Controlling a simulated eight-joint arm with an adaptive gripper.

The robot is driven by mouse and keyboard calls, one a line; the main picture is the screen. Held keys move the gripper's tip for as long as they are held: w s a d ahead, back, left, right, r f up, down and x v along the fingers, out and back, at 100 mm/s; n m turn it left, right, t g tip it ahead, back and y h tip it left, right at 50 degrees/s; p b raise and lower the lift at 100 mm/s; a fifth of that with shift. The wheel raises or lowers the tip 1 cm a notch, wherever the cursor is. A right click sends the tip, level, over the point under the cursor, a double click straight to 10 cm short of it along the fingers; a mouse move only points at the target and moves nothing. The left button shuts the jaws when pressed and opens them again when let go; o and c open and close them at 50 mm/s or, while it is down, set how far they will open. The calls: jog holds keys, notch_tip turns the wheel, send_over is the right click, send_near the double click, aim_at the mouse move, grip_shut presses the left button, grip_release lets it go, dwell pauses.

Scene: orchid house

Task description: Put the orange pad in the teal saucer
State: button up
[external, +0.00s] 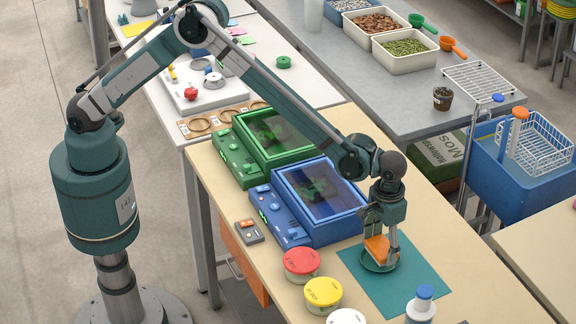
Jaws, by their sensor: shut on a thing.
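My gripper (380,245) points down over the teal mat at the front right of the wooden table. It is shut on the orange pad (376,247), which shows between its fingers and is tilted. The teal saucer (377,267) is directly below, on the teal mat (418,283). The pad overlaps the saucer in the picture. I cannot tell whether the pad touches the saucer. The fingers hide part of both.
A blue box with a clear lid (318,190) stands left of my gripper, with a green one (270,137) behind it.

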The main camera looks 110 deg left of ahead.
aim_at(381, 246)
jog(key=shift+f+b, duration=0.45)
jog(key=shift+f, duration=0.1)
jog(key=o, duration=0.9)
jog(key=shift+r, duration=0.25)
jog(key=shift+r+p, duration=0.4)
jog(key=shift+p, duration=0.2)
notch_tip(381, 246, up, 12)
jog(key=shift+f, duration=0.1)
